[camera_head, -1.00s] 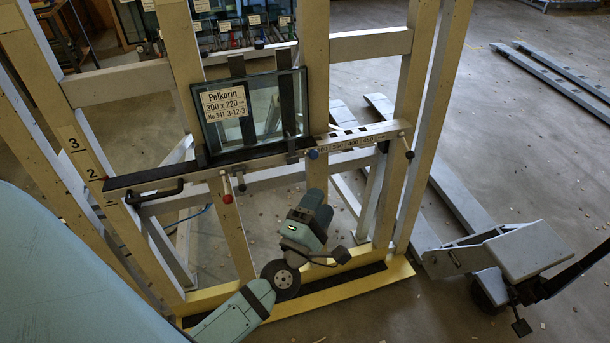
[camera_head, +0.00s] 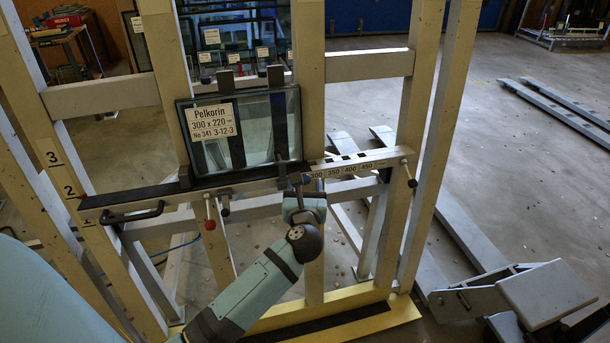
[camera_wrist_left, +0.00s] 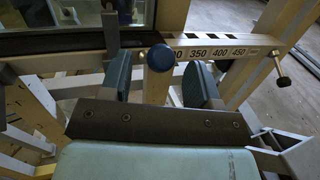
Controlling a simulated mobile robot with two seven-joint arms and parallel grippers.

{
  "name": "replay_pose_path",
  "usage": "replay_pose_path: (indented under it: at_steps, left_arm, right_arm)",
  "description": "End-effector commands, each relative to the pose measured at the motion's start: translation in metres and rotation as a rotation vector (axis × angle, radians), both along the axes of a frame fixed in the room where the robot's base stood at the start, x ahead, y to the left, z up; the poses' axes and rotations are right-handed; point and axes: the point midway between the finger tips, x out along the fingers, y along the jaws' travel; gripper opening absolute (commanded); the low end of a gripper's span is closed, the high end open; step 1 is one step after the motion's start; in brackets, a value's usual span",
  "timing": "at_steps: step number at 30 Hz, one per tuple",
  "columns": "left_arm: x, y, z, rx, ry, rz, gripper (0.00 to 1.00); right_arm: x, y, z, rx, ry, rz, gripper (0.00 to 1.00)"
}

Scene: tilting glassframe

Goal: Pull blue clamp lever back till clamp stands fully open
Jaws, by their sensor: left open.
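The blue clamp lever's round knob (camera_wrist_left: 160,57) shows in the left wrist view, between the two fingers of my left gripper (camera_wrist_left: 160,80). The gripper is open, and a gap shows on each side of the knob. In the head view my left gripper (camera_head: 303,188) is raised to the rail just right of the glass pane's lower corner and largely hides the lever. The clamp's jaws are too small and covered to tell how far open they stand. My right gripper is not in view.
A labelled glass pane (camera_head: 250,132) stands on the scaled rail (camera_head: 345,164). A red-knobbed lever (camera_head: 209,224) and a dark-knobbed one (camera_head: 225,211) hang left of my arm. Yellow uprights (camera_head: 419,110) flank the rail. A grey pallet truck (camera_head: 530,295) stands at right.

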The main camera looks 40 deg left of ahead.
Motion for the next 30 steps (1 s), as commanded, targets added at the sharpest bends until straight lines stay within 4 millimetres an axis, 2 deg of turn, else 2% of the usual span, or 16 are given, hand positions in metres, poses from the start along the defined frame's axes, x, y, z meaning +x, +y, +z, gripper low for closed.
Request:
replay_pose_path:
  at_steps: [3,7,19,20,27,30]
  left_arm:
    - [0.018,0.012,0.001,0.004,0.000,0.001,0.56]
    - [0.030,0.020,0.000,0.002,0.000,0.000,0.56]
    - [0.037,0.025,0.000,0.001,0.001,0.000,0.56]
    - [0.037,0.025,0.000,0.001,0.001,0.000,0.54]
    - [0.037,0.025,0.000,0.001,0.001,0.000,0.00]
    - [0.037,0.025,-0.001,0.001,0.001,0.000,0.00]
  right_arm:
    - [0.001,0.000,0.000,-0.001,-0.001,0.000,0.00]
    - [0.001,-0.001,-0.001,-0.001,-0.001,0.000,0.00]
    - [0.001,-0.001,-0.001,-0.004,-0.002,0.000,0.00]
    - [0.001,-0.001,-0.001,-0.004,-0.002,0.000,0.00]
    - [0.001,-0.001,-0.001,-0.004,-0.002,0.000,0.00]
    - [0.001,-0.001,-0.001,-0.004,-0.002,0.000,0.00]
